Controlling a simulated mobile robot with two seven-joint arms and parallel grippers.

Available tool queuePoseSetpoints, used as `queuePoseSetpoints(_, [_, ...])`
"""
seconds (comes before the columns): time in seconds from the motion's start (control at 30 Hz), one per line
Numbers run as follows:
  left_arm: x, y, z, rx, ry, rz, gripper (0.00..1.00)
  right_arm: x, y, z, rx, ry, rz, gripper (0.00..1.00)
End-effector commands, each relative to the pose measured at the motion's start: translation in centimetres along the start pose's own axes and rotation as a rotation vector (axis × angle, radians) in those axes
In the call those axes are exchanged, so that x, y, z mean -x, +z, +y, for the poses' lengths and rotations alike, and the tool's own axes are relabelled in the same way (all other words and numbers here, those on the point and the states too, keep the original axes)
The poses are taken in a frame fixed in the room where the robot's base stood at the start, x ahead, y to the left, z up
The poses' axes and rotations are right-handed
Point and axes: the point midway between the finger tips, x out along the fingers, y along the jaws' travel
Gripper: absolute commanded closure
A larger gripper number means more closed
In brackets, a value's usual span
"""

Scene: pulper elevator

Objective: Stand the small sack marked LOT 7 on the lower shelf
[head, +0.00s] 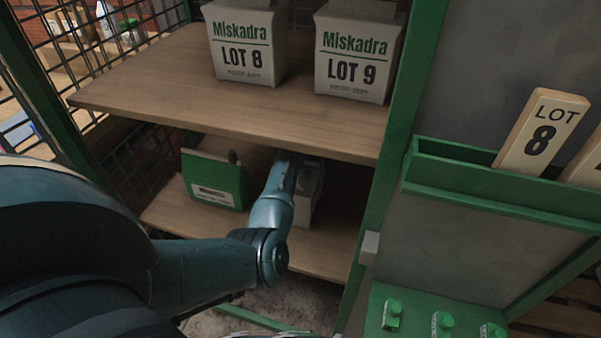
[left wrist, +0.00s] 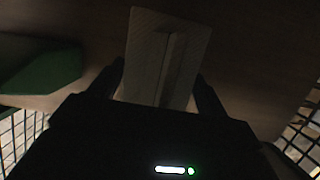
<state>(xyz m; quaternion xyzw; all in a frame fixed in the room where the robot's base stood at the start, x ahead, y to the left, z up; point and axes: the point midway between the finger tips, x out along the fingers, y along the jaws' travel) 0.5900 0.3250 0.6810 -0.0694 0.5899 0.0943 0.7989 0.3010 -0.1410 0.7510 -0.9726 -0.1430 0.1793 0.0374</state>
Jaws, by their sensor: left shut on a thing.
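A small pale sack (head: 307,197) is at the lower shelf (head: 328,252), partly hidden behind my left arm and under the upper shelf. Its marking cannot be read from here. In the left wrist view the sack (left wrist: 168,45) sits between the two fingers of my left gripper (left wrist: 158,84), which is shut on it. The sack looks roughly upright; whether its base touches the shelf boards is hidden. My right gripper is not in view.
A green box (head: 215,178) with a white label stands on the lower shelf, left of my arm. Sacks marked LOT 8 (head: 247,45) and LOT 9 (head: 352,55) stand on the upper shelf (head: 200,95). A green post (head: 392,150) bounds the right side. A LOT 8 plaque (head: 541,133) rests in a green rack.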

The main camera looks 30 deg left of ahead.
Motion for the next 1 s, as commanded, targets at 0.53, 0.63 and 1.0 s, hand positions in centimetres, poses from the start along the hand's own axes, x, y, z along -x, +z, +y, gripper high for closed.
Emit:
queuePoseSetpoints(0.53, [-0.23,-0.08,0.0,0.0,0.0,0.001,0.08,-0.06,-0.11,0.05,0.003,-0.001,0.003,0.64])
queuePoseSetpoints(0.63, [-0.23,-0.08,0.0,0.0,0.0,0.001,0.01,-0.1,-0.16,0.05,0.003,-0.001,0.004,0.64])
queuePoseSetpoints(1.0, [0.37,0.09,0.24,0.0,0.0,0.0,0.01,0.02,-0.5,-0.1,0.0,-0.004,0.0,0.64])
